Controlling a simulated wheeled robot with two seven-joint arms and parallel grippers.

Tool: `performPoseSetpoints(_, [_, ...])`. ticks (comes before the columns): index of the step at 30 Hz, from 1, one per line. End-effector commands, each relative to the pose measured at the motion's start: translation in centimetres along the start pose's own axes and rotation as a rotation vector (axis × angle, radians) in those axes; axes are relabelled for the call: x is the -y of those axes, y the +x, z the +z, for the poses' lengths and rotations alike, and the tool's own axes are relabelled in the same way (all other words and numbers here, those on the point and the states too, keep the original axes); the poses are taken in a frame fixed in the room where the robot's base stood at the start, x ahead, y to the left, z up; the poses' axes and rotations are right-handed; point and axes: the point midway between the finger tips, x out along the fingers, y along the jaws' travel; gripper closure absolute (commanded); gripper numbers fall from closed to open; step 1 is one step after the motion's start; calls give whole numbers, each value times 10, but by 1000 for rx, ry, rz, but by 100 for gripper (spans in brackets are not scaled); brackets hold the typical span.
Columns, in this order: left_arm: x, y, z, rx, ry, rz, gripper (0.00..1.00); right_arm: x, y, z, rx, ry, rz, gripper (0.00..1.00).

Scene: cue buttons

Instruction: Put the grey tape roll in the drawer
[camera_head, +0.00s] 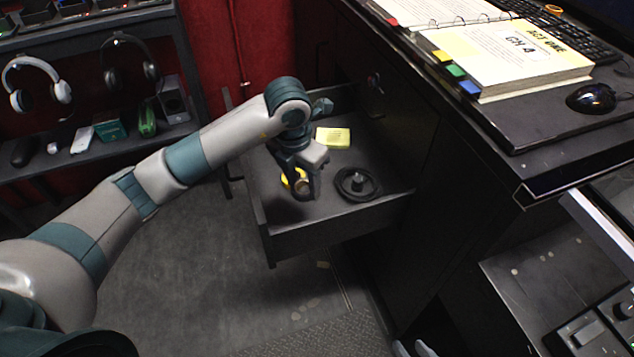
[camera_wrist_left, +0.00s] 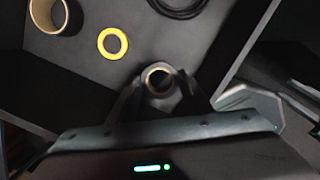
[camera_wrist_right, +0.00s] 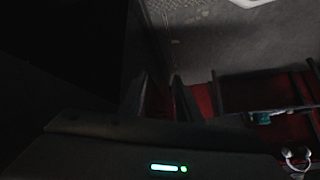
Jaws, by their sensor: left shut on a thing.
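The drawer (camera_head: 340,232) is pulled open below the desk. My left gripper (camera_head: 306,188) is over the inside of the drawer, pointing down. In the left wrist view its fingers (camera_wrist_left: 160,92) are shut on the grey tape roll (camera_wrist_left: 158,74), whose round hole faces the camera. The fingers hide part of the roll, and I cannot tell whether it touches the drawer floor. My right gripper (camera_wrist_right: 162,80) shows only in the right wrist view; its fingertips are apart with nothing between them.
The drawer also holds a yellow tape roll (camera_wrist_left: 113,43), a tan-rimmed roll (camera_wrist_left: 52,16), a black coil (camera_head: 357,184) and a yellow note pad (camera_head: 332,137). The desk edge overhangs on the right. A shelf with headphones (camera_head: 38,85) stands at left.

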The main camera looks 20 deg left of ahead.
Motion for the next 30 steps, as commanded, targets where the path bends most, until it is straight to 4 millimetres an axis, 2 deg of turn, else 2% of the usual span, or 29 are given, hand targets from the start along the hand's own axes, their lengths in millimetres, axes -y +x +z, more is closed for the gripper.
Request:
performPoseSetpoints(9, [1,46,-7,-4,0,-1,76,4,2,-3,-30,4,-12,69])
performPoseSetpoints(12, [1,55,-7,-1,0,-1,76,5,3,-4,-36,5,-14,69])
performPoseSetpoints(24, [0,60,-8,-1,1,0,76,6,2,-6,-43,5,-17,69])
performPoseSetpoints(30, [0,80,-10,-3,0,-1,76,8,4,-8,-61,5,-21,69])
